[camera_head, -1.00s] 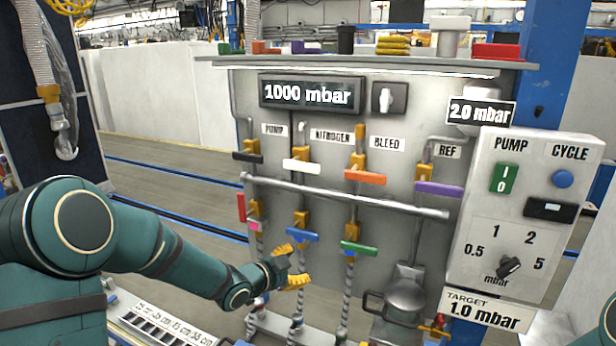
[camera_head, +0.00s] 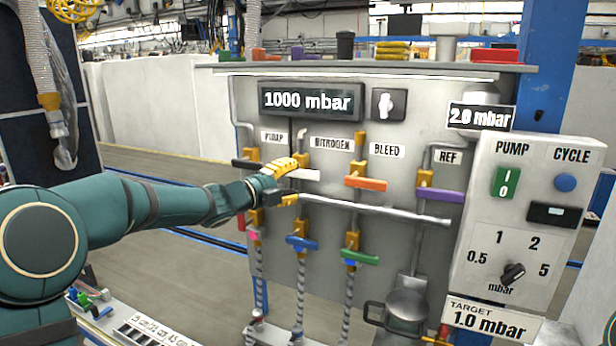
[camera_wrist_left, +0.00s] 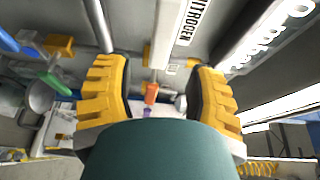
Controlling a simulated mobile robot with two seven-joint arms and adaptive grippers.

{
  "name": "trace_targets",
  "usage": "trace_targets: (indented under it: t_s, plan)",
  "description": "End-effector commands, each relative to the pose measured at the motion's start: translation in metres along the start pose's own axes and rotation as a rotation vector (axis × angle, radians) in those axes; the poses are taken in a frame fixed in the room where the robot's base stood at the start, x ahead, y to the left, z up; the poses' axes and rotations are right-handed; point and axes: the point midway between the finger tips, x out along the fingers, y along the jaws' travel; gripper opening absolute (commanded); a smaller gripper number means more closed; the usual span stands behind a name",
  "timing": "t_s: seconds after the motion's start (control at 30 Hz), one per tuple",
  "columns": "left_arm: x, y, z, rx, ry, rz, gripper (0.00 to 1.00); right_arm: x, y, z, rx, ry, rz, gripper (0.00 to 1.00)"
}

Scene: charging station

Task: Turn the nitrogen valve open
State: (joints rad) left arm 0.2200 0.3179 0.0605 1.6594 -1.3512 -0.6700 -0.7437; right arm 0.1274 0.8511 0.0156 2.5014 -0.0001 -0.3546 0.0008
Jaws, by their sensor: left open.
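The nitrogen valve's white lever handle (camera_head: 306,175) lies roughly level below the NITROGEN label (camera_head: 332,143) on the panel. My left gripper (camera_head: 292,183) is open at the handle's left part, with one yellow finger above and one below it in the head view. Contact cannot be told. The handle's left end is hidden behind the gripper. In the left wrist view, the open fingers (camera_wrist_left: 160,95) stand apart, with the NITROGEN label (camera_wrist_left: 189,22) beyond them. My right gripper is not in view.
A black pump handle (camera_head: 243,164) is close to the left of my gripper. An orange bleed handle (camera_head: 366,184) is to the right. A grey rail (camera_head: 380,210) crosses just below. Blue (camera_head: 302,243) and green (camera_head: 360,257) handles sit lower. The gauge (camera_head: 310,100) reads 1000 mbar.

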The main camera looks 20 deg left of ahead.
Motion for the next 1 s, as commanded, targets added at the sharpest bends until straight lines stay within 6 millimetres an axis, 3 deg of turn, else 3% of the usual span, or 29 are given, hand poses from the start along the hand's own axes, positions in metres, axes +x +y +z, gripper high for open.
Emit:
trace_targets:
  t_s: [0.1,0.3,0.77,0.9,0.93,1.0]
  plan:
    - [0.023,0.001,-0.001,0.000,0.002,0.000,0.55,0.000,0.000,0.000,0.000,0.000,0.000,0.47]
    - [0.048,0.000,-0.001,-0.002,0.002,0.000,0.55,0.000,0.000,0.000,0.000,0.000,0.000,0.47]
    - [0.057,0.000,0.000,-0.002,0.000,0.000,0.54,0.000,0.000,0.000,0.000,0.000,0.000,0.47]
    - [0.057,0.000,0.000,-0.002,0.000,0.000,0.05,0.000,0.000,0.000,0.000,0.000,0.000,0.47]
    - [0.057,0.000,0.000,-0.002,0.000,0.000,0.00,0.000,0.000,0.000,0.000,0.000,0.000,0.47]
    - [0.057,0.000,0.000,-0.002,0.000,0.000,0.00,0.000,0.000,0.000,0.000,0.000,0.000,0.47]
